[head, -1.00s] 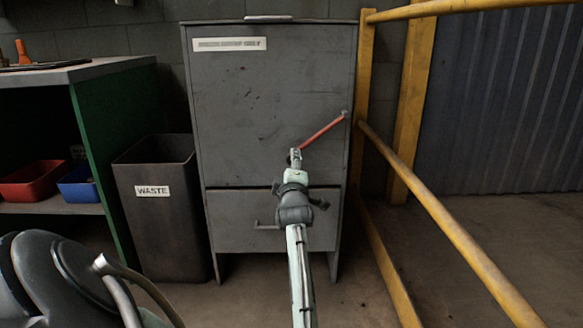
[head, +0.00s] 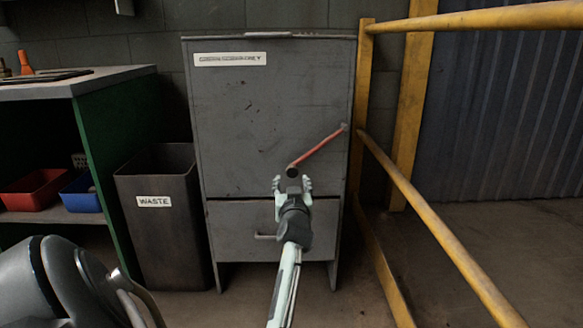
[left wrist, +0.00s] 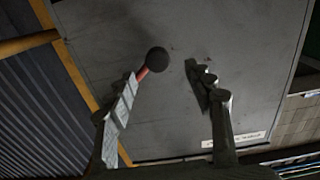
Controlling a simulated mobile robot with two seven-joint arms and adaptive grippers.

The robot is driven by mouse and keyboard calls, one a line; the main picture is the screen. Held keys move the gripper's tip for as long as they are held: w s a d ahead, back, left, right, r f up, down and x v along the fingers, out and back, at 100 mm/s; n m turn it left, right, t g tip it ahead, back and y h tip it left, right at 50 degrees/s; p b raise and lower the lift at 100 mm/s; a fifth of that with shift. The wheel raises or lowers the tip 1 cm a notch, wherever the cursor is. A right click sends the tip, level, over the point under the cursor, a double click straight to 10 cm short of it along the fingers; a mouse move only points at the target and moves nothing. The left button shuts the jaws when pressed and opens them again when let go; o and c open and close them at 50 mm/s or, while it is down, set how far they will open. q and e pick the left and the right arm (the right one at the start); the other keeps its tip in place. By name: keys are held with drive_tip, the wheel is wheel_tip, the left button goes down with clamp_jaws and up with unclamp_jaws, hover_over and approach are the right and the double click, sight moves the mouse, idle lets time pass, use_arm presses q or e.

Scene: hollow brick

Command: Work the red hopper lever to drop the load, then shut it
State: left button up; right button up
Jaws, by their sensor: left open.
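The grey hopper cabinet (head: 275,115) stands upright against the block wall, with a label near its top. The red lever (head: 318,149) runs from a pivot at the cabinet's right edge down and left to a dark round knob (head: 292,172). My left gripper (head: 292,182) is open, just below the knob in the head view. In the left wrist view the knob (left wrist: 157,59) shows between the two spread fingers of my left gripper (left wrist: 168,88), nearer one finger, which hides part of the red rod. Contact cannot be told. My right gripper is not in view.
A dark waste bin (head: 165,225) stands left of the cabinet. Further left is a green bench with red and blue bins (head: 80,192). Yellow railings (head: 440,225) run along the right. A lower panel with a handle (head: 265,237) is below the lever.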

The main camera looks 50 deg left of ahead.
sight(292, 174)
use_arm(q)
drive_tip(key=w+a+m, duration=0.3)
drive_tip(key=w+a+m+b, duration=0.1)
drive_tip(key=w+a+m, duration=0.1)
drive_tip(key=shift+a+f, duration=0.25)
drive_tip(key=shift+c, duration=0.3)
clamp_jaws()
